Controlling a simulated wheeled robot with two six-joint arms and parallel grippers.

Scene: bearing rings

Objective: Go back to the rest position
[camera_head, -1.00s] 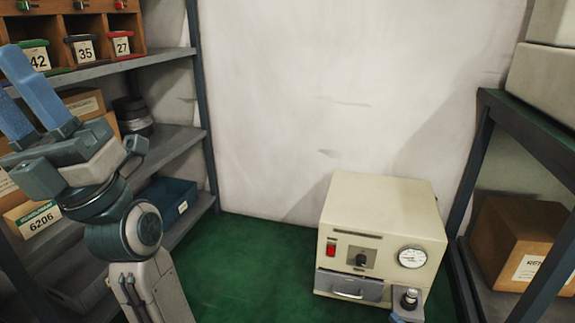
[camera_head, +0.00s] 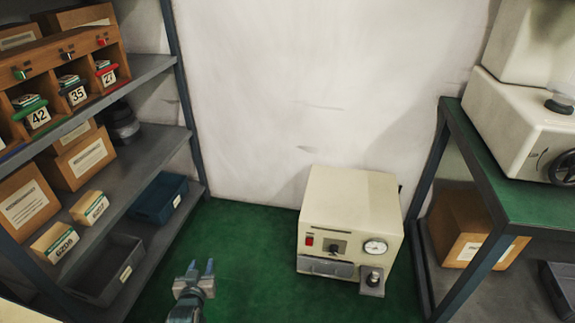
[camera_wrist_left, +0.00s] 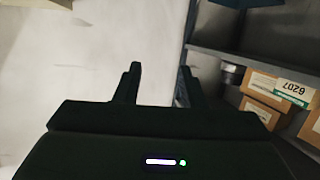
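My left gripper (camera_head: 201,268) is low at the bottom of the head view, above the green floor. Its two blue fingers point up in the picture and are spread with nothing between them. In the left wrist view the two dark fingers of the left gripper (camera_wrist_left: 160,85) also stand apart and empty, in front of the pale wall and the shelf edge. My right gripper is in neither view now.
A shelf rack (camera_head: 150,70) with boxes and a blue bin (camera_head: 160,198) stands at the left. A cream machine (camera_head: 348,215) with a gauge stands on the green floor (camera_head: 240,235). A green-topped table (camera_head: 520,190) stands at the right.

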